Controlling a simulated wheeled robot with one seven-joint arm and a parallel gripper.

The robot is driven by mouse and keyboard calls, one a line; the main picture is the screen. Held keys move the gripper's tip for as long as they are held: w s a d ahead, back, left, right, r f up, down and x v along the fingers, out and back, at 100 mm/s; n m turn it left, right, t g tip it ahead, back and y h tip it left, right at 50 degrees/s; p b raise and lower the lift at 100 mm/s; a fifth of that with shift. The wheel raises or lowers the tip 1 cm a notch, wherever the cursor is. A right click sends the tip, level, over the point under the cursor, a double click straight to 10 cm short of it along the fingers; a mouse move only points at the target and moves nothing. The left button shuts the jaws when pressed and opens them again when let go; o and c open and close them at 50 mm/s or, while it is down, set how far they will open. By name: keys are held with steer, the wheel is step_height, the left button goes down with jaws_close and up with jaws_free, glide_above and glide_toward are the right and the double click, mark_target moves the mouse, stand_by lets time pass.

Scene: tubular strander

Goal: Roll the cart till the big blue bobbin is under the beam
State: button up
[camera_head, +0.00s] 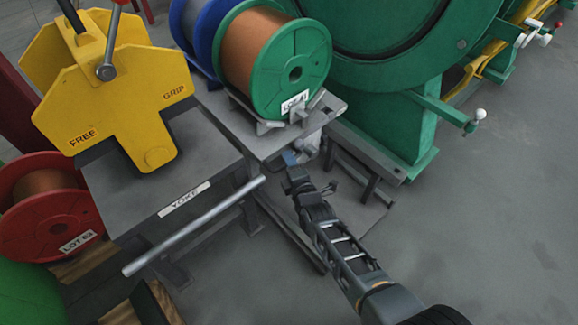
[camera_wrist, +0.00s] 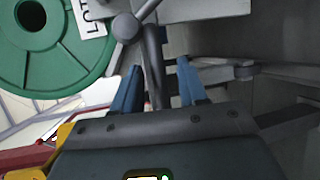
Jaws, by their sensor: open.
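The big blue bobbin (camera_head: 200,30) shows only in part at the top of the head view, behind a green bobbin (camera_head: 293,75) wound with copper-coloured wire. Both sit on the grey cart (camera_head: 213,102). My gripper (camera_head: 296,156) is at the cart's near right corner, below the green bobbin. In the wrist view my gripper (camera_wrist: 158,78) is open, its two blue fingers on either side of a dark grey bar (camera_wrist: 154,62). I cannot tell whether they touch it. The beam is not clearly in view.
A yellow yoke (camera_head: 115,85) stands on a grey table (camera_head: 150,180) at left. A long metal bar (camera_head: 195,225) juts past that table's front. A red bobbin (camera_head: 45,220) is at far left. A large green machine (camera_head: 400,70) stands at right. The floor at lower right is clear.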

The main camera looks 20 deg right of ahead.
steer(key=shift+w+d+f, duration=0.1)
steer(key=shift+w+d, duration=0.05)
steer(key=shift+w, duration=0.5)
jaws_close()
